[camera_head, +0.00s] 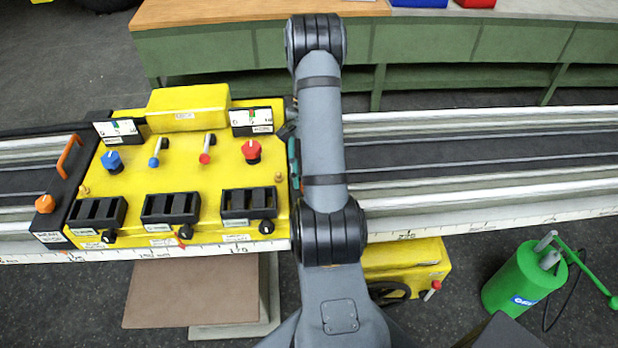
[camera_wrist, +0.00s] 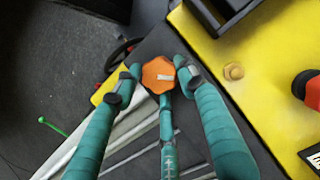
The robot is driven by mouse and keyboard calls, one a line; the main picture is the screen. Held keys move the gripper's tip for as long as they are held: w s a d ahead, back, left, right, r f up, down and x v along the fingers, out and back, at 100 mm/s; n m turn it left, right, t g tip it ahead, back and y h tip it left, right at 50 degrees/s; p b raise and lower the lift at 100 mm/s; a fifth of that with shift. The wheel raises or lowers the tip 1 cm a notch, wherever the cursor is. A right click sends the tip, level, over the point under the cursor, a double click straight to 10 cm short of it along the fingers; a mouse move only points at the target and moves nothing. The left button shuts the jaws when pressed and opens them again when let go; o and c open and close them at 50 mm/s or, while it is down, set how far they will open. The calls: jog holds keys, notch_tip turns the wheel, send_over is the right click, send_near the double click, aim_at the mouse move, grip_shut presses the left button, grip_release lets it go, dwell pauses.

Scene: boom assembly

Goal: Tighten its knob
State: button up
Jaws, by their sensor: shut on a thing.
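The orange knob (camera_wrist: 159,73) is a lobed disc with a white mark on its top, in the upper middle of the wrist view. It sits over a dark plate (camera_wrist: 172,43) beside the yellow panel. My gripper (camera_wrist: 156,82) has teal-wrapped fingers and is shut on this knob, with fingertips on its left and right sides and another finger below it. In the head view my arm hides the held knob and most of the gripper; only a little teal shows beside the arm. Whether the knob is turning cannot be told.
The yellow panel (camera_head: 180,179) carries a blue knob (camera_head: 112,161), a red knob (camera_head: 252,151), levers and black trays. Another orange knob (camera_head: 45,204) and an orange handle (camera_head: 69,156) are at its left end. A green canister (camera_head: 522,280) stands on the floor at right.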

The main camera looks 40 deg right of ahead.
jog(key=m, duration=0.1)
jog(key=m+b, duration=0.1)
jog(key=m, duration=0.1)
jog(key=m+t+y+b, duration=0.1)
jog(key=shift+s+a+f+m, duration=0.2)
jog(key=shift+a+m, duration=0.1)
jog(key=shift+r+m+t+y+b, duration=0.1)
jog(key=shift+m+t+y+b, duration=0.3)
jog(key=shift+m, duration=0.6)
jog(key=shift+m+t+y+b, duration=0.1)
jog(key=shift+m+t+b, duration=0.3)
jog(key=shift+m+b, duration=0.5)
jog(key=o, duration=1.1)
jog(key=shift+a+r, duration=0.1)
jog(key=shift+a, duration=0.05)
jog(key=shift+d+r, duration=0.1)
jog(key=shift+d, duration=0.15)
jog(key=shift+d+r, duration=0.15)
jog(key=shift+r, duration=0.2)
jog(key=v, duration=1.1)
jog(key=shift+a+r, duration=0.1)
jog(key=shift+a, duration=0.15)
